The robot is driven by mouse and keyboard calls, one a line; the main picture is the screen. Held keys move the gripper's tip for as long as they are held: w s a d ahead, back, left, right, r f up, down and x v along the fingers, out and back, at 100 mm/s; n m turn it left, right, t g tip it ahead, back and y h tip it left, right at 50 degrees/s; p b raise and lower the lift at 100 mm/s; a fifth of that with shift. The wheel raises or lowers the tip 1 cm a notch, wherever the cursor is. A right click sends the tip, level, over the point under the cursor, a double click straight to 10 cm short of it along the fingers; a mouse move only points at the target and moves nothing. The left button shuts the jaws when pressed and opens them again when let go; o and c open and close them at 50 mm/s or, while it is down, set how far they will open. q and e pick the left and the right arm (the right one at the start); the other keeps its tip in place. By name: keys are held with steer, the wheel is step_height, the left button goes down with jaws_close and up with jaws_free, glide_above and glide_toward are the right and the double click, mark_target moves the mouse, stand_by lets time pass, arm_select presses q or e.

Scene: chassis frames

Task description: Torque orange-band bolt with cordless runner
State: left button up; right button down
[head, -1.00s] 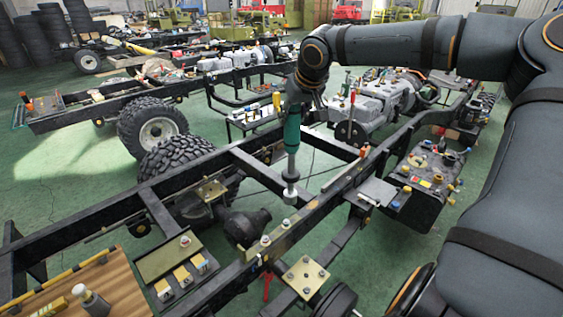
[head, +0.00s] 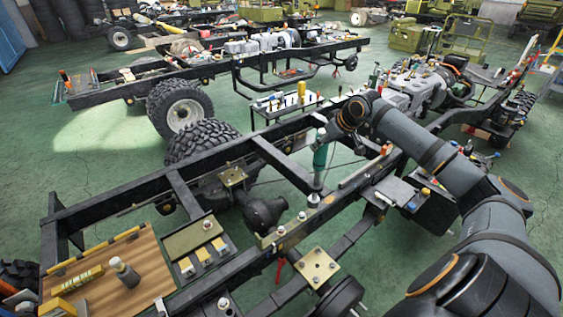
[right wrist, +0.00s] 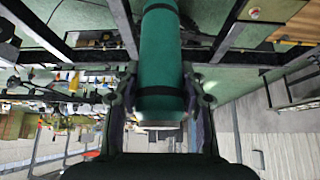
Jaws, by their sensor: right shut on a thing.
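The cordless runner (head: 319,158) has a green body and a grey lower shaft with a pale socket end. It hangs nearly upright over the near frame rail, its lower end close to the rail's top. I cannot tell whether it touches. My right gripper (head: 325,136) is shut on the upper part of the runner. In the right wrist view the green body (right wrist: 160,65) sits between the two fingers. Pale bolts (head: 281,230) stand on a bracket on the rail, left of the runner's end. An orange band is too small to make out. My left gripper is out of view.
A brass plate with bolts (head: 317,266) sits in front of the rail. A large tyre (head: 200,142) stands behind the chassis. Open green floor (head: 95,180) lies at the left.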

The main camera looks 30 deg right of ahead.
steer(key=w+a+f+n+y+p, duration=0.1)
steer(key=w+a+f, duration=0.1)
steer(key=a+f, duration=0.2)
steer(key=w+a+f+n, duration=0.2)
steer(key=a+f, duration=0.2)
steer(key=a, duration=0.5)
steer(key=shift+w+f+g+y+p, duration=0.25)
steer(key=shift+f+g+y+p, duration=0.05)
steer(key=shift+f+y+p, duration=0.1)
steer(key=shift+r+p, duration=0.15)
steer(key=shift+p, duration=0.3)
steer(key=shift+p, duration=0.35)
stand_by(0.6)
steer(key=shift+f, duration=1.25)
stand_by(0.8)
steer(key=shift+f+b, duration=0.3)
steer(key=shift+f, duration=0.25)
stand_by(1.1)
steer(key=shift+s+a+f, duration=0.1)
steer(key=shift+s, duration=0.05)
